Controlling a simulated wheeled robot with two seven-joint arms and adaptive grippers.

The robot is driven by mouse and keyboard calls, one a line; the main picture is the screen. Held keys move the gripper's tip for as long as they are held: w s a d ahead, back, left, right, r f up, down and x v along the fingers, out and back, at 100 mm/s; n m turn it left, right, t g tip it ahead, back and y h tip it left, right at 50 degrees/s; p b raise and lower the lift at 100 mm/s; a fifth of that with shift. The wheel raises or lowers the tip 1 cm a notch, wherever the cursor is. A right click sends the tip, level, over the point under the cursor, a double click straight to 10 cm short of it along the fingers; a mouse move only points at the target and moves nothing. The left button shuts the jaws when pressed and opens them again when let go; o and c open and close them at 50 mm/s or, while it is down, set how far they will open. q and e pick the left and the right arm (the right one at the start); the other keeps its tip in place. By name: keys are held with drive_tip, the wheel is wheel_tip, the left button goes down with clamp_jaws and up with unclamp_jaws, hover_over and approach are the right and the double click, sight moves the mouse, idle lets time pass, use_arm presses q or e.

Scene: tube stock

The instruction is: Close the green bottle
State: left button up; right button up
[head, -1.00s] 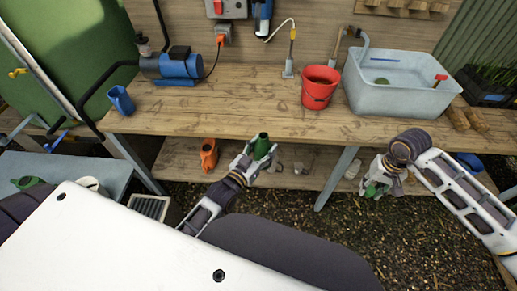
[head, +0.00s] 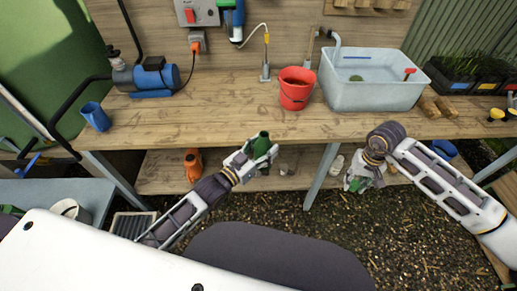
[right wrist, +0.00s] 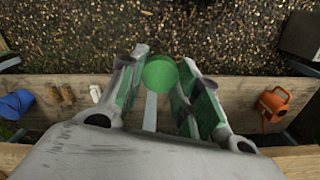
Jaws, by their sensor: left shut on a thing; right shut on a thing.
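The green bottle (head: 261,146) is upright and open-topped in the head view, in front of the bench's front edge. My left gripper (head: 250,160) is shut around it. My right gripper (head: 358,179) is further right in the head view, low in front of the bench and apart from the bottle. In the right wrist view its fingers (right wrist: 158,92) are shut on a round green cap (right wrist: 159,72), held between the fingertips. The cap is hard to make out in the head view.
The wooden bench (head: 215,115) carries a red bucket (head: 297,89), a grey basin (head: 370,92), a blue cup (head: 96,117) and a blue pump (head: 157,78). Its lower shelf holds an orange watering can (head: 193,165). A bench leg (head: 321,176) stands between my grippers.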

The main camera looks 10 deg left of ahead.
use_arm(q)
drive_tip(key=shift+w+d+r+m+g+h, duration=0.1)
drive_tip(key=shift+d+r+m+g+h, duration=0.35)
drive_tip(key=shift+d, duration=0.3)
drive_tip(key=shift+w+d+r+m+g+h, duration=0.1)
drive_tip(key=shift+d+r+m+g+h, duration=0.15)
drive_tip(key=shift+d+r+h, duration=0.35)
drive_tip(key=shift+d+r+m+g+h, duration=0.35)
drive_tip(key=shift+d+r, duration=0.2)
drive_tip(key=shift+d, duration=0.3)
